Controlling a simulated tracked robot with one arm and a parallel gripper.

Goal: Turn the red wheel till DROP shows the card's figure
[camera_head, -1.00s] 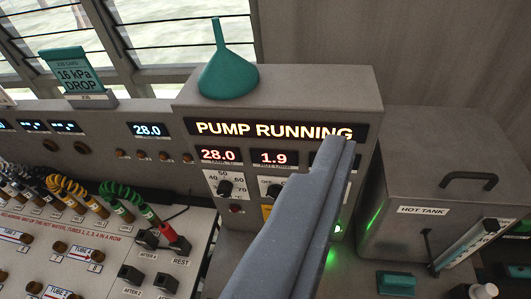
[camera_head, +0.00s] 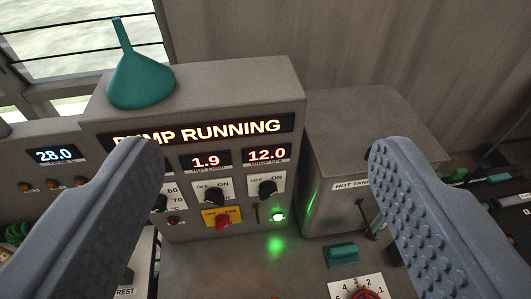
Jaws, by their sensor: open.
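The red wheel (camera_head: 368,295) shows only its top at the bottom edge, right of centre. It sits by a white plate (camera_head: 350,285) with numbers 1 to 5; the rest is cut off. The display reading 12.0 (camera_head: 267,154) is on the grey pump box; its small label looks like DROP kPa. The card is out of view now; a second ago it read 16 kPa DROP. My gripper (camera_head: 262,150) is open and empty, its two ridged fingers spread wide. The wheel lies low between the fingers, nearer the right one, apart from both.
The pump box (camera_head: 270,84) shows PUMP RUNNING, 1.9, black knobs, a red switch (camera_head: 223,223) and a lit green lamp (camera_head: 278,217). A teal funnel (camera_head: 140,82) stands on top. The hot tank (camera_head: 360,120) stands right, behind my right finger. A teal block (camera_head: 342,254) lies in front.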

